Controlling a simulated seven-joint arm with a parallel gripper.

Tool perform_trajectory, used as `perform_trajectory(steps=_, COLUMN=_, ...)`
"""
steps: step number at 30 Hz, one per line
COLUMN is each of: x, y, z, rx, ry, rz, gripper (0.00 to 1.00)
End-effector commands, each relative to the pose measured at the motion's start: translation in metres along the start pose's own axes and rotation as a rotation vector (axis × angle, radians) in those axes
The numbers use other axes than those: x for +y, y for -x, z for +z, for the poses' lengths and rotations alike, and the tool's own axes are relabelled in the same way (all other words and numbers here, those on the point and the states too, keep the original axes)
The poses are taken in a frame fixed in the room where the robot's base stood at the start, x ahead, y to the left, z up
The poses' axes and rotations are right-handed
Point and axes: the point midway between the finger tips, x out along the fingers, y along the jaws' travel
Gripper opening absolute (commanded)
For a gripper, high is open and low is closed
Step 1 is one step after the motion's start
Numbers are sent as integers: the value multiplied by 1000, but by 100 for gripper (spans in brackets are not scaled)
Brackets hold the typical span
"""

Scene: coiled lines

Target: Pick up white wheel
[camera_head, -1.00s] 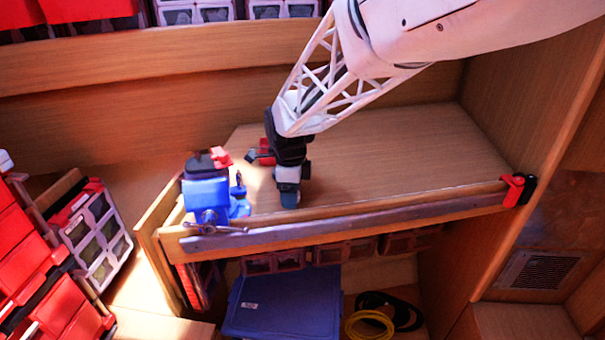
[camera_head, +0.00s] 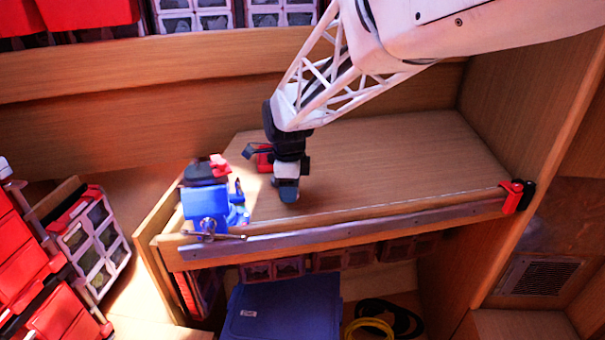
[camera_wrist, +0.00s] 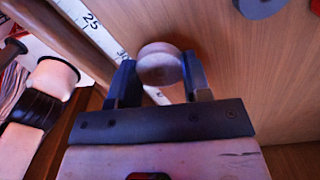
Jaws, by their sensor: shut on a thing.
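The white wheel (camera_wrist: 160,63) is a pale round disc between the two dark fingers of my gripper (camera_wrist: 158,78) in the wrist view. The fingers are shut on its sides. In the head view my gripper (camera_head: 287,188) points down over the front left part of the wooden bench top (camera_head: 400,165). The wheel cannot be made out there. I cannot tell whether it touches the bench.
A blue vise (camera_head: 206,203) stands just left of my gripper at the bench's front edge. A red and black object (camera_head: 263,157) lies behind the gripper. A red clamp (camera_head: 513,196) is on the right front corner. The bench's middle and right are clear.

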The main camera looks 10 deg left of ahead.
Motion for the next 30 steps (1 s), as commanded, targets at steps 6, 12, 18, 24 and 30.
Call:
perform_trajectory(steps=6, x=23, y=6, z=-10, rx=0, ry=0, rz=-1, gripper=22)
perform_trajectory(steps=12, x=51, y=9, z=-23, rx=-1, ry=0, rz=-2, gripper=22)
perform_trajectory(steps=18, x=81, y=12, z=-36, rx=0, ry=0, rz=-1, gripper=22)
perform_trajectory(steps=24, x=108, y=14, z=-49, rx=0, ry=0, rz=-1, gripper=22)
perform_trajectory(steps=30, x=129, y=16, z=-58, rx=0, ry=0, rz=0, gripper=22)
